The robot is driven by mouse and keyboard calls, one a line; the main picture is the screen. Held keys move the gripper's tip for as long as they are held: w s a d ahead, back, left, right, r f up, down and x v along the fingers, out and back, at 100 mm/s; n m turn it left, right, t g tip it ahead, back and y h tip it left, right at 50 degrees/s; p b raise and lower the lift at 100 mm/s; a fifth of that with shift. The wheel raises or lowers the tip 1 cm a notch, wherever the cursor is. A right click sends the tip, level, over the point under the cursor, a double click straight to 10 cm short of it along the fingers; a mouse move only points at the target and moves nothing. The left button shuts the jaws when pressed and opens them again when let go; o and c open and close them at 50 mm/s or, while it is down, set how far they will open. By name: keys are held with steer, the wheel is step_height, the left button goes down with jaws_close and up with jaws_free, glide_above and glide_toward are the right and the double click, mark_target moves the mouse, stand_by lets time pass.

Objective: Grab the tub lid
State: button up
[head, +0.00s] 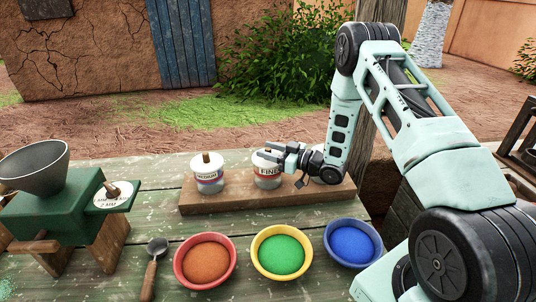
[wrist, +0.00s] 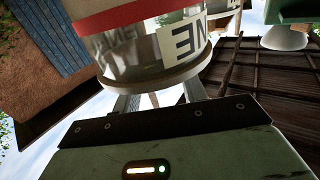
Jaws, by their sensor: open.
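A clear tub labelled FINE (head: 268,182) stands upright on a wooden board, with a pale lid on top. My gripper (head: 272,152) is level with the top of that tub and hides part of its lid. In the wrist view, which is upside down, the tub lid (wrist: 165,82) sits in front of the open fingers. Its small knob (wrist: 154,99) shows between them; I cannot tell whether they touch it. A second tub (head: 209,182), labelled MEDIUM, stands to the left with its lid (head: 207,164) and wooden knob on.
The wooden board (head: 225,203) rests on a green table. Red (head: 179,270), yellow (head: 256,263) and blue (head: 329,250) bowls of powder stand in front. A scoop (head: 151,272) lies left of them. A green funnel-topped device (head: 55,212) stands far left.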

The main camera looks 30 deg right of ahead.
steer(key=shift+w+a, duration=0.15)
steer(key=shift+w, duration=0.1)
jaws_close()
steer(key=shift+r, duration=0.15)
